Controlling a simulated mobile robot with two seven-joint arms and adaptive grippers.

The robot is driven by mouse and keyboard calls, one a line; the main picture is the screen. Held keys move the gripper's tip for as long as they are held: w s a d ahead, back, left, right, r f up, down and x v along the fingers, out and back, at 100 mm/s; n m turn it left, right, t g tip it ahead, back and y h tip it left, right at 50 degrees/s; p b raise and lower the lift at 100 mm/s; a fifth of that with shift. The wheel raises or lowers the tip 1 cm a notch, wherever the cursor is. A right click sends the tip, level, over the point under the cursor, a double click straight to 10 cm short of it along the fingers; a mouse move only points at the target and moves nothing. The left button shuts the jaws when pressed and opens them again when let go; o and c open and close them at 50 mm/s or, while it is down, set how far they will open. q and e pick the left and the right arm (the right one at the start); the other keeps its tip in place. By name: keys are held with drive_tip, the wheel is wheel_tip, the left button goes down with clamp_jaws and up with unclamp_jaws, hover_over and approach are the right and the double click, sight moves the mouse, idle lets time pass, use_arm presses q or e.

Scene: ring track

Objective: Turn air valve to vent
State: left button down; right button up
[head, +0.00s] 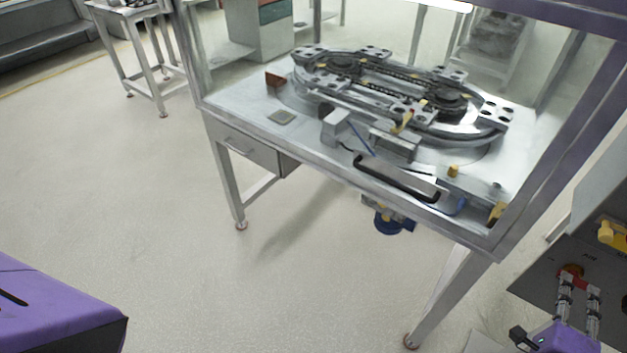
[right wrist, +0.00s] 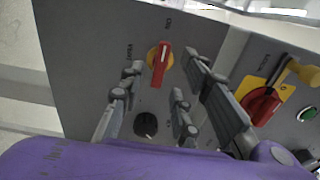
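The air valve, as I take it, is a red lever on a round yellow base (right wrist: 160,62), on a grey panel in the right wrist view. Its lever points down in the picture, slightly tilted. Small labels sit above it and to its left, too blurred to read surely. My right gripper (right wrist: 163,68) is open, one finger on each side of the lever; I cannot tell whether either touches it. In the head view the right gripper (head: 579,280) is at the lower right and partly covers the valve (head: 571,269). My left gripper is not in view.
A second red handle (right wrist: 262,104) on a yellow plate sits on the adjoining panel face, with a green button (right wrist: 307,114) beside it. A black knob (right wrist: 146,124) is below the valve. A framed table (head: 216,97) carrying the ring track (head: 480,130) stands left of the panel.

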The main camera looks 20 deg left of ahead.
drive_tip(key=shift+x, duration=1.5)
clamp_jaws()
